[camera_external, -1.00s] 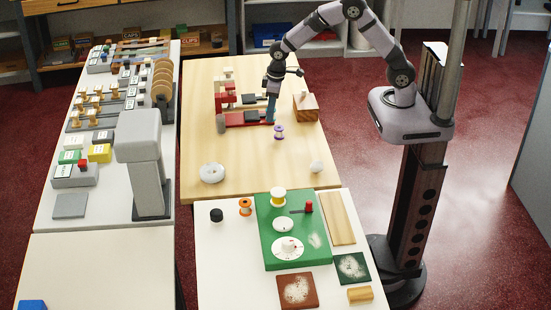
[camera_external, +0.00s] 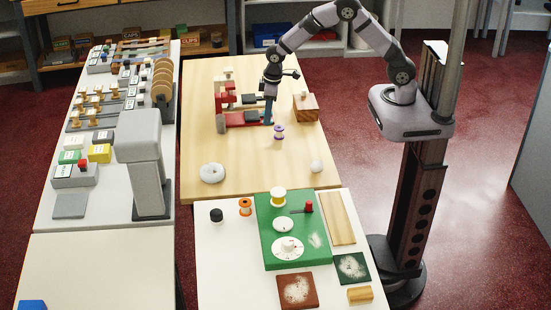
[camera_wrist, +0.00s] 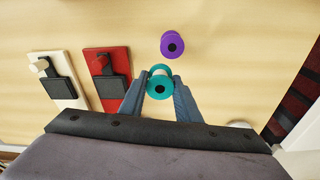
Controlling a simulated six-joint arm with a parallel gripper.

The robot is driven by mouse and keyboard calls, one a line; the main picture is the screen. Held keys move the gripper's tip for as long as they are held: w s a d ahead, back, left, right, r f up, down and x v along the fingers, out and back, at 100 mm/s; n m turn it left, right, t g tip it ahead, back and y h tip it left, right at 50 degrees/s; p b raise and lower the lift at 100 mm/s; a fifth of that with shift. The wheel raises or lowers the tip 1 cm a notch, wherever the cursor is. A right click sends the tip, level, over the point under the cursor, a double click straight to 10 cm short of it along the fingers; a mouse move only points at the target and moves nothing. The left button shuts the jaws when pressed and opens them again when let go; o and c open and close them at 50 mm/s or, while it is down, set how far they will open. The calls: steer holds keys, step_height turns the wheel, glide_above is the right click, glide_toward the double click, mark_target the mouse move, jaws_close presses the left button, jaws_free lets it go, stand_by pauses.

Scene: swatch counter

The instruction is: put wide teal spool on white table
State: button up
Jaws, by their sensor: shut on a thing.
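The wide teal spool (camera_wrist: 160,83) shows in the wrist view between the two fingers of my gripper (camera_wrist: 160,97). It has a teal flange with a dark centre hole and a pale edge behind it. My gripper is shut on it. In the external view my gripper (camera_external: 268,110) is over the wooden table beside the red stand, and the teal spool cannot be made out clearly there. The white table (camera_external: 225,270) is in front, nearer the camera, with its left front part bare.
A purple spool (camera_wrist: 173,44) stands close to the teal one. A red stand (camera_wrist: 107,78) and a white stand (camera_wrist: 58,78) are to the left. The white table holds a green board (camera_external: 275,250), an orange spool (camera_external: 245,206) and a black spool (camera_external: 216,215).

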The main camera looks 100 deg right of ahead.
mark_target(268, 135)
steer(key=shift+f+p, duration=0.6)
steer(key=shift+f, duration=2.2)
steer(key=shift+f, duration=0.2)
steer(key=o, duration=1.1)
steer(key=shift+o, duration=0.2)
steer(key=shift+r, duration=0.1)
steer(key=r, duration=0.4)
steer(key=s+r+b, duration=0.1)
steer(key=r, duration=0.3)
steer(key=r+b, duration=0.1)
steer(key=r, duration=0.3)
steer(key=shift+s+a+r, duration=0.1)
steer(key=shift+s+a, duration=0.05)
steer(key=shift+s, duration=0.1)
steer(key=s+a, duration=0.4)
steer(key=s, duration=0.3)
steer(key=s+a+n+g, duration=0.1)
steer(key=s+a, duration=0.2)
steer(key=s, duration=0.4)
steer(key=s+a+n, duration=0.1)
steer(key=s+a, duration=0.3)
steer(key=s, duration=0.3)
steer(key=shift+s+a+f, duration=0.3)
steer(key=shift+s, duration=0.05)
steer(key=shift+o, duration=0.5)
steer(key=shift+s, duration=0.15)
